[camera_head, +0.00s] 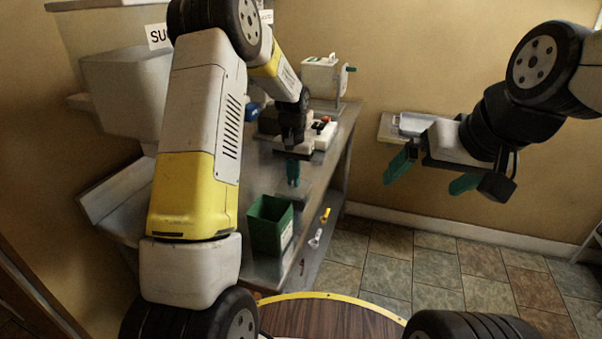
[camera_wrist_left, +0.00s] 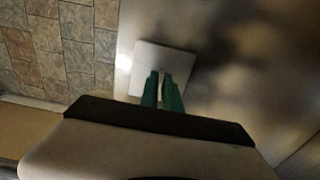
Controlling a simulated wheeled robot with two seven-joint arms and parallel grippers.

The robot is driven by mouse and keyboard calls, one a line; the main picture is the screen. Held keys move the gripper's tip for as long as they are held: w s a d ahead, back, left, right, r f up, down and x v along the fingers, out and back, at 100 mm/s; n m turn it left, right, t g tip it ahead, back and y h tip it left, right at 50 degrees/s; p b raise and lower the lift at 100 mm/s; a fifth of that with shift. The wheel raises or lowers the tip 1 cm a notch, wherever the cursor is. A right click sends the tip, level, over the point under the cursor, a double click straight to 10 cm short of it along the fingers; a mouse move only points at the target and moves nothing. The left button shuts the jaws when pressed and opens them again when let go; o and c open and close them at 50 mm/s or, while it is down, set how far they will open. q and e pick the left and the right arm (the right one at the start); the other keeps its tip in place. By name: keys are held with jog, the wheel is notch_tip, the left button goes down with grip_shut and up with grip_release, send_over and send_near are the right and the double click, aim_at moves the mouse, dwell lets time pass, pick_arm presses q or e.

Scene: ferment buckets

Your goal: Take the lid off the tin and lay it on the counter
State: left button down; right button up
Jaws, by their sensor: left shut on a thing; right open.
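The tin is a green square box (camera_head: 270,226) standing upright on the metal counter (camera_head: 262,182). Its top is open and its inside looks dark. My left gripper (camera_head: 293,176) is beyond the tin, pointing down over the counter, with its green fingers close together. In the left wrist view the fingers (camera_wrist_left: 162,92) are shut on a pale narrow piece at the middle of a light grey square lid (camera_wrist_left: 170,56). The lid lies flat at or just above the counter; I cannot tell whether it touches. My right gripper (camera_head: 432,175) is open and empty, off to the right of the counter.
A white machine (camera_head: 322,77) and a low white device with dark and red parts (camera_head: 318,137) stand toward the counter's far end. Small yellow (camera_head: 326,214) and white (camera_head: 315,238) items are by its right side. A round wooden top (camera_head: 330,318) is in front.

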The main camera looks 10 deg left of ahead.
pick_arm(q)
jog(key=shift+f, duration=0.85)
jog(key=c, duration=1.6)
grip_release()
jog(key=shift+f, duration=0.1)
jog(key=shift+o, duration=0.2)
notch_tip(320, 180, up, 12)
jog(key=s+a+r+t+h, duration=0.1)
jog(key=s+a+r+t, duration=0.15)
jog(key=s+r, duration=0.95)
jog(key=s+d+n+t+h, duration=0.1)
jog(key=s+t, duration=0.2)
jog(key=s, duration=1.5)
jog(key=shift+r+n+t, duration=0.25)
jog(key=shift+n+t, duration=0.05)
jog(key=shift+t, duration=0.05)
